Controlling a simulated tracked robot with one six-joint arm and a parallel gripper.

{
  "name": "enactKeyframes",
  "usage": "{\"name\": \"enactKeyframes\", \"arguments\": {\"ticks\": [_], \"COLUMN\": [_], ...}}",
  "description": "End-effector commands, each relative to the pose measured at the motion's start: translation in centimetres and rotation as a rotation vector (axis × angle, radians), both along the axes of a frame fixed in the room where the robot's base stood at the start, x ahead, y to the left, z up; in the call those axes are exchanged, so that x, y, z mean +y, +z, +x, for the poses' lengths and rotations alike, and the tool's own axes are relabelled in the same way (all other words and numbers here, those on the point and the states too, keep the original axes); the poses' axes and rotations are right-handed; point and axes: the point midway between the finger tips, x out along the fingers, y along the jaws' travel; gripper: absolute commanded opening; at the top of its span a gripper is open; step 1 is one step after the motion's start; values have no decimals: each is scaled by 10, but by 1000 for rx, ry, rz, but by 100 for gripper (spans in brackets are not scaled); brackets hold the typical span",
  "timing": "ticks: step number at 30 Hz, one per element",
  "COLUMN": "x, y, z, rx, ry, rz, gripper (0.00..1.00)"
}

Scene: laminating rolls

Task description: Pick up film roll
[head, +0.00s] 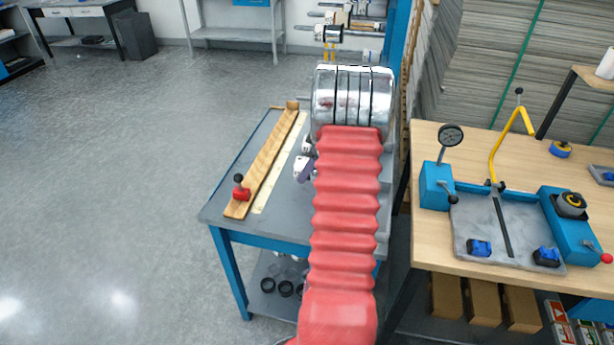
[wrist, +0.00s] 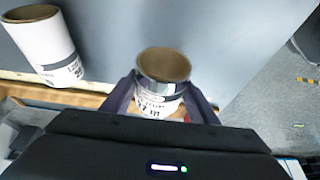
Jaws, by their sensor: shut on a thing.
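The film roll (wrist: 163,68) is in the middle of the wrist view, with a brown core end toward the camera and a white label with dark print. My gripper (wrist: 163,92) has its dark fingers on both sides of this roll and is shut on it. A second white roll (wrist: 45,50) with a brown core stands apart at the upper left of the wrist view. In the head view my arm covers most of the area, and only small pale and dark parts show beside it over the grey table (head: 225,200). Whether the held roll touches the table is unclear.
The floor at left is clear.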

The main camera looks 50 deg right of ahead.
Motion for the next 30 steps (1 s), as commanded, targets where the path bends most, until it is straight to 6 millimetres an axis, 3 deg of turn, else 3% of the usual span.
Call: {"name": "enactKeyframes", "arguments": {"ticks": [4,10,30], "x": [-1,0,1], "y": [29,50,54], "z": [0,0,1], "rx": [-2,0,0], "ry": [0,0,0], "rz": [-4,-1,0], "gripper": [26,26,26]}}
